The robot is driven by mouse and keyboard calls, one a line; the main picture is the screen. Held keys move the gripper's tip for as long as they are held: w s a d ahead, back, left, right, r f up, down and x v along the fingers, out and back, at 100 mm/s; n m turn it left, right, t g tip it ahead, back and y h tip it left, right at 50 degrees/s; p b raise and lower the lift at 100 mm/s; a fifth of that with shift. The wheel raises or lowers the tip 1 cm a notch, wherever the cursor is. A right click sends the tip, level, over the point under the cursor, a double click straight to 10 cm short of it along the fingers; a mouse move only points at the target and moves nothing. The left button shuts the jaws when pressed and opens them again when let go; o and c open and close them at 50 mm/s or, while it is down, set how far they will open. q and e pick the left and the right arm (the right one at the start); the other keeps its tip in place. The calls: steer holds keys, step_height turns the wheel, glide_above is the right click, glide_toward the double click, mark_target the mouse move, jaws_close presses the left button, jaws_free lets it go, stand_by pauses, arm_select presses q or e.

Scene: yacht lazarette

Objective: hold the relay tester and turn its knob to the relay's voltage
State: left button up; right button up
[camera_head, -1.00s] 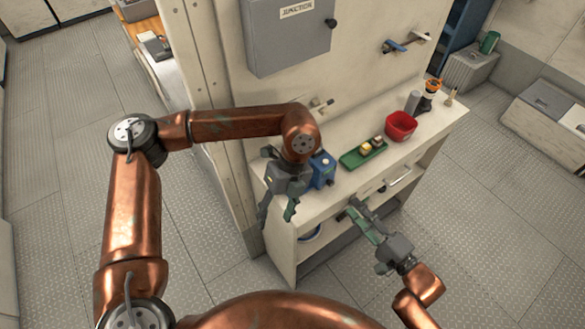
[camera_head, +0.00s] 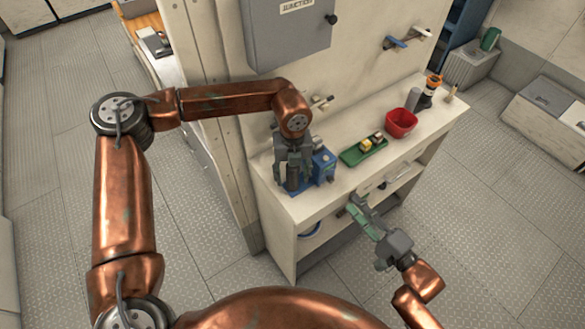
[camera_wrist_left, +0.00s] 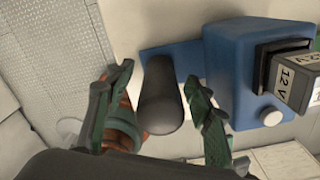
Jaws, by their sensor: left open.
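The relay tester (camera_head: 325,166) is a blue box near the left end of the white bench. It also shows in the left wrist view (camera_wrist_left: 232,60), with a dark upright handle (camera_wrist_left: 160,95) on its blue base. A grey relay (camera_wrist_left: 290,82) labelled 12 V sits in a black socket on the box. A small pale round knob (camera_wrist_left: 271,117) is on the box; its setting cannot be read. My left gripper (camera_head: 292,186) is open, its fingers on either side of the handle; contact is unclear. My right gripper (camera_head: 353,207) is in front of the bench, apart from the tester.
A green tray (camera_head: 350,159) with small yellow and dark blocks lies right of the tester. Beyond it stand a red bin (camera_head: 401,123), a grey cylinder (camera_head: 413,99) and an orange-black item (camera_head: 430,92). A grey junction box (camera_head: 290,40) hangs on the wall above.

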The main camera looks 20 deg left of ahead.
arm_select(q)
steer(key=shift+f, duration=1.2)
steer(key=shift+c, duration=0.6)
jaws_close()
